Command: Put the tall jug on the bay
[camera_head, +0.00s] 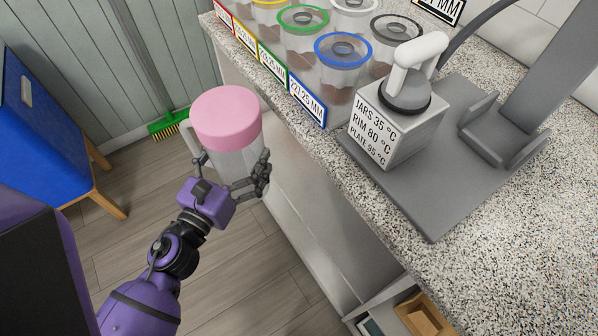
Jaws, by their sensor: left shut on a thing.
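The tall jug (228,125) has a pink lid, a clear body and a pale handle on its left side. My left gripper (231,174) is shut around the jug's lower body and holds it upright in the air, over the floor just left of the counter. The fingers hide part of the jug's lower side. Nothing in view is labelled as the bay; a flat grey plate (432,212) lies on the speckled counter, to the right of the jug. My right gripper is out of view.
A white block (396,128) with a temperature label and a white-handled tool stands on the plate, beside a grey bracket (503,133). The counter (500,260) is clear at front right. An open drawer (400,312) is below.

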